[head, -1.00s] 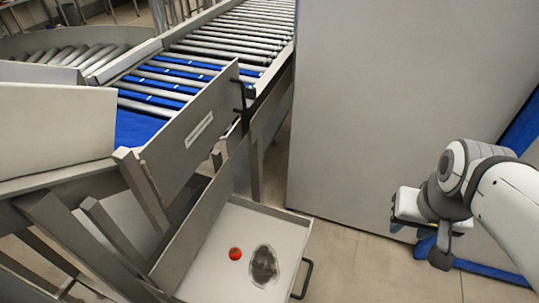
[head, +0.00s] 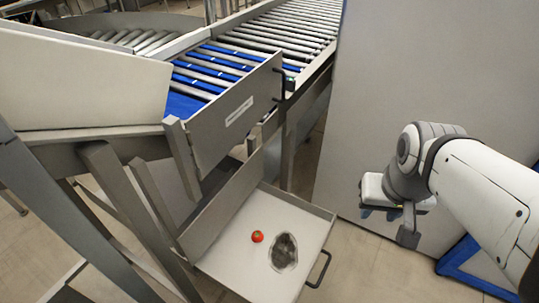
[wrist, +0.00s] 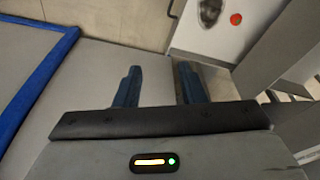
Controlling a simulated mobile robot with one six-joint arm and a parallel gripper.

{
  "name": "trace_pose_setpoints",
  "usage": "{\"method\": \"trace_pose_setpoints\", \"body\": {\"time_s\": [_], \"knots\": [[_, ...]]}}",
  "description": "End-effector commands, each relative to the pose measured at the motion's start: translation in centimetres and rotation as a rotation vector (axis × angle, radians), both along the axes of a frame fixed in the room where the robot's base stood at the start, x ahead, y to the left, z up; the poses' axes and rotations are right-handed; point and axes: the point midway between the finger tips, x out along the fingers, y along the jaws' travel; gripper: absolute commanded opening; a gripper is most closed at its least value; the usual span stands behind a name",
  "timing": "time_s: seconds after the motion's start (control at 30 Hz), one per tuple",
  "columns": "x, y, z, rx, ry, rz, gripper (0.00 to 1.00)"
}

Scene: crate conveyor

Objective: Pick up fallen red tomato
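A small red tomato (head: 257,236) lies in the white tray (head: 225,269) low beside the conveyor, to the left of a dark grey patch. In the wrist view the tomato (wrist: 236,19) shows near the top, beyond the fingers. My gripper (wrist: 160,84) has its two dark blue fingers apart with nothing between them. In the head view my gripper (head: 388,208) is at the right, above the tray's level and well apart from the tomato.
The tray has raised walls and a dark handle (head: 319,270) on its right side. A grey panel (head: 230,115) stands above it at the conveyor (head: 262,45). A large grey cabinet wall (head: 430,70) is behind my arm. Floor (head: 345,265) shows between tray and arm.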

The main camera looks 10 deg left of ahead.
Motion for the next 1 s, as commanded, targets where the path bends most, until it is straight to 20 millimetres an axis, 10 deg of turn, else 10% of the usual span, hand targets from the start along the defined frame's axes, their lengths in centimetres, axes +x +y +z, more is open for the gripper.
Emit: {"method": "trace_pose_setpoints", "body": {"time_s": [0.27,0.47,1.0], "knots": [[0.8,0.5,-0.4,0.001,0.011,-0.001,0.49],[5.3,2.7,-3.0,0.000,0.067,-0.006,0.49],[15.2,20.2,-21.4,-0.084,0.205,-0.084,0.49]]}}
